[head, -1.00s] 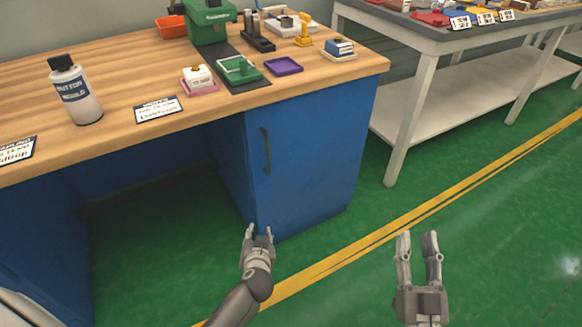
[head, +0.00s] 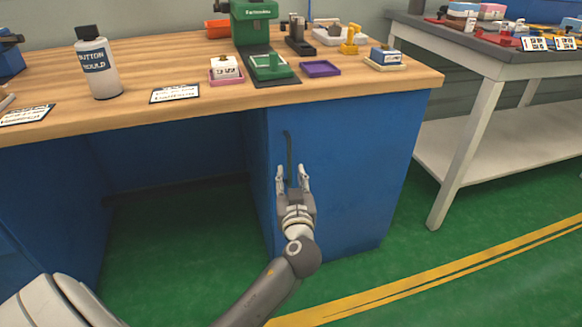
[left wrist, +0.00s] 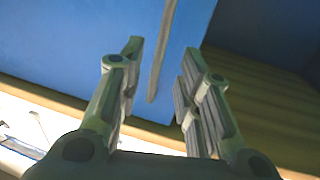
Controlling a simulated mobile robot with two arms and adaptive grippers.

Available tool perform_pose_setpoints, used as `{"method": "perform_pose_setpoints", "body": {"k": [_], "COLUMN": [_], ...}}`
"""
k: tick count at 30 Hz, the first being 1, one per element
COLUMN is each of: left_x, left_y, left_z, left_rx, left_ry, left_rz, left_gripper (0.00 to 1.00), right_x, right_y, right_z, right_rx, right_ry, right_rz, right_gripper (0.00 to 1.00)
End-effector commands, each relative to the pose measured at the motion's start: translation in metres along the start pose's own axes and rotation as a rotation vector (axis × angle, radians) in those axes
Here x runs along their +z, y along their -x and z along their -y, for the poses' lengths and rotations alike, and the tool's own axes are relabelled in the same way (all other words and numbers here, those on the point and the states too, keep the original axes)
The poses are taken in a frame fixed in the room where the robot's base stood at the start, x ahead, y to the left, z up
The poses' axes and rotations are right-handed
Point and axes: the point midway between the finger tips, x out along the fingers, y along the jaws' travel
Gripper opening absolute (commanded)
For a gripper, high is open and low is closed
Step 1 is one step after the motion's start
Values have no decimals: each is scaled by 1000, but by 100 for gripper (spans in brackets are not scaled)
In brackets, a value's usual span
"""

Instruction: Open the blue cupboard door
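The blue cupboard door (head: 340,165) is closed, under the right part of the wooden workbench. Its dark vertical handle (head: 288,150) is near the door's left edge. My left gripper (head: 292,178) is open in front of the door, at the handle's lower part. In the left wrist view the open fingers (left wrist: 158,85) frame the door (left wrist: 70,40), and the handle bar (left wrist: 162,50) shows between and beyond them. I cannot tell whether the fingers touch the handle. My right gripper is out of view.
The wooden bench top (head: 200,110) holds a white bottle (head: 97,68), a green press (head: 255,25) and small trays. A grey table (head: 490,65) stands at the right. Green floor (head: 470,225) with a yellow line (head: 480,265) is free in front.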

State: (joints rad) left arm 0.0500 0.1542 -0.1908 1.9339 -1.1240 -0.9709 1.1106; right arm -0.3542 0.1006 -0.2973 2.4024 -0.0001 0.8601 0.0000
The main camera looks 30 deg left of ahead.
Motion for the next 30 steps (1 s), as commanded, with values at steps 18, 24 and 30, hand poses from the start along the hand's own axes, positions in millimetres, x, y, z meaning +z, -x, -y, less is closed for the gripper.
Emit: {"method": "perform_pose_setpoints", "body": {"k": [18, 24, 30], "left_x": [0, 1, 1], "left_y": [-59, -59, -59], "left_z": [0, 0, 0], "left_rx": [1, 1, 1], "left_ry": [-1, -1, -1], "left_rz": [1, 1, 1], "left_gripper": [32, 22, 0], "right_x": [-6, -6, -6], "right_y": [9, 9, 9], "right_z": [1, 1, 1], "right_rx": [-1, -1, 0], "right_ry": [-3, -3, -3], "right_rz": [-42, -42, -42], "right_gripper": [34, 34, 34]}}
